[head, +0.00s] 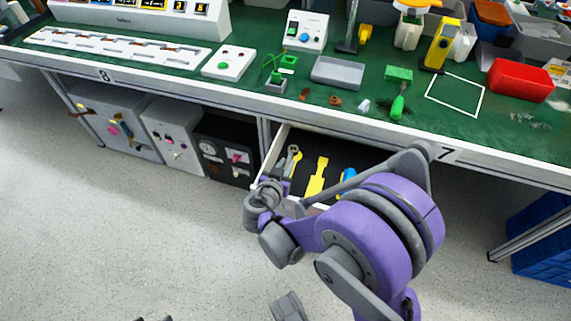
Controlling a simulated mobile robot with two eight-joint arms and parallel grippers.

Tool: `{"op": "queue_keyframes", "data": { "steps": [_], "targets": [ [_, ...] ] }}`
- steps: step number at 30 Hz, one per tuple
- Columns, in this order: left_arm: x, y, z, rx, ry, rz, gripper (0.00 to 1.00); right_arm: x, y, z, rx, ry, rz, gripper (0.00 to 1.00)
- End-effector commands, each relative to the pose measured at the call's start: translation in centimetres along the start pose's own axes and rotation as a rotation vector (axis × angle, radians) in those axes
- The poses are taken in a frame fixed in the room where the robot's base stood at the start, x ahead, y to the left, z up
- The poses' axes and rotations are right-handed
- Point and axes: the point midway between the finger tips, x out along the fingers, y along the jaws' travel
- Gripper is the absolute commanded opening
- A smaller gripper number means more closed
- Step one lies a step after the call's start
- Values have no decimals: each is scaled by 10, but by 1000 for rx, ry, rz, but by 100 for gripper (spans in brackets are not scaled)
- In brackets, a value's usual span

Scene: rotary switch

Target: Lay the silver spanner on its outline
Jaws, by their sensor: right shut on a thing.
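A drawer (270,151) under the green bench stands open. It has a dark bottom with yellow tool shapes (317,177). The silver spanner (291,157) slants over the drawer's left side, beside a slim yellow spanner shape (297,156) that it partly covers. My right gripper (273,188) is at the drawer's front left corner, shut on the spanner's near end. The gripper hides that end. I cannot tell whether the spanner touches the drawer bottom. Only dark tips show at the bottom edge, too cut off to judge my left gripper.
A blue-handled thing (347,174) lies at the drawer's right, partly hidden by my purple arm. Cabinets (173,135) stand left of the drawer. The floor in front is clear.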

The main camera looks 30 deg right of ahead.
Motion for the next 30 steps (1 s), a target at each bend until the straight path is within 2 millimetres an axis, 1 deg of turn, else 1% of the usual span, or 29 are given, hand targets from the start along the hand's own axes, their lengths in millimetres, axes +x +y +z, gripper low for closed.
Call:
{"op": "queue_keyframes", "data": {
  "steps": [3, 7, 8, 12, 21, 23, 26, 30],
  "targets": [
    [4, 0, 1, 0, -1, 0, 50, 2, 0, 4, 0, 0, 0, 0],
    [4, 0, 1, 0, -1, 0, 50, 2, 0, 4, 0, 0, 0, 0],
    [4, 0, 1, 0, -1, 0, 50, 2, 0, 4, 0, 0, 0, 27],
    [4, 0, 1, 0, -1, 0, 50, 2, 0, 4, 0, -1, 0, 52],
    [3, 0, 1, 0, -1, 0, 50, 1, 0, 4, 0, -1, 0, 52],
    [0, 0, 0, 0, 0, 0, 50, 0, 0, 0, 1, 0, 0, 52],
    [-10, 0, -3, 0, 3, 0, 50, -5, 0, -11, 1, 0, -1, 52],
    [-15, 0, -4, 0, 5, 0, 50, -33, -1, -9, 0, -1, -5, 52]
  ]
}}
